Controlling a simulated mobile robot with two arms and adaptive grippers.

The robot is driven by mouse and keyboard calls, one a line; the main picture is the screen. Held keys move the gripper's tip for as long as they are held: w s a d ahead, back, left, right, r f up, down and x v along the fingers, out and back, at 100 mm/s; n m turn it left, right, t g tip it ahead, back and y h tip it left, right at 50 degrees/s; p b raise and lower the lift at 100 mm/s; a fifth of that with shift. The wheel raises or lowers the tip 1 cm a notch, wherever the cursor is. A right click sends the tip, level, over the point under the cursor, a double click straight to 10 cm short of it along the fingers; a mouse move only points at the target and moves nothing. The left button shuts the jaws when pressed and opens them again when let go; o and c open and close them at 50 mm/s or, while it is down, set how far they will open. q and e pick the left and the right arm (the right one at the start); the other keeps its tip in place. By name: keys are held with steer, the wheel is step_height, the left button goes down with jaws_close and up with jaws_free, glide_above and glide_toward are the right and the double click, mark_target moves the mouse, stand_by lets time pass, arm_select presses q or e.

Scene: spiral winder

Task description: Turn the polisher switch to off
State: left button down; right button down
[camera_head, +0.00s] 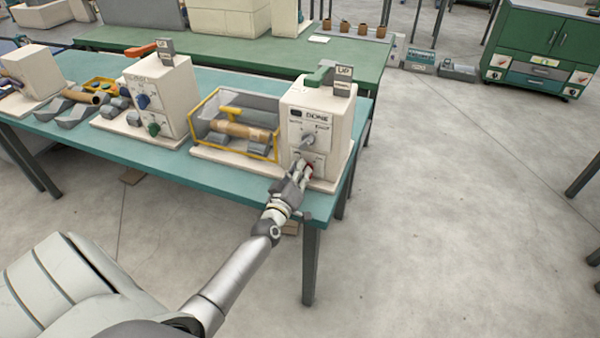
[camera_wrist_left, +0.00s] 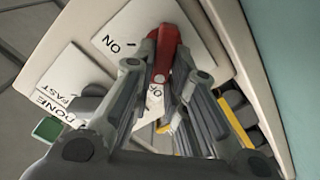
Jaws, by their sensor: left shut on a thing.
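The cream machine (camera_head: 318,115) at the right end of the teal table has a DONE display and a grey knob (camera_head: 307,141). Low on its front is a small red switch (camera_head: 309,168), mostly hidden by my left gripper (camera_head: 300,173). In the left wrist view, the red switch (camera_wrist_left: 164,55) sits on a white plate (camera_wrist_left: 200,42). An ON label shows on the plate, and another label is partly covered by the fingers. My left gripper (camera_wrist_left: 158,65) is shut on the red switch, with a finger on each side. My right gripper is not in view.
Beside the machine, a yellow-framed guard (camera_head: 233,148) surrounds a brown tube (camera_head: 240,131). More cream machines stand farther left on the teal table (camera_head: 262,186). A green table (camera_head: 335,58) stands behind.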

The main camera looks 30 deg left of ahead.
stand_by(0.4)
arm_select(q)
steer(key=c, duration=1.4)
jaws_free()
steer(key=shift+c, duration=0.2)
steer(key=v, duration=1.2)
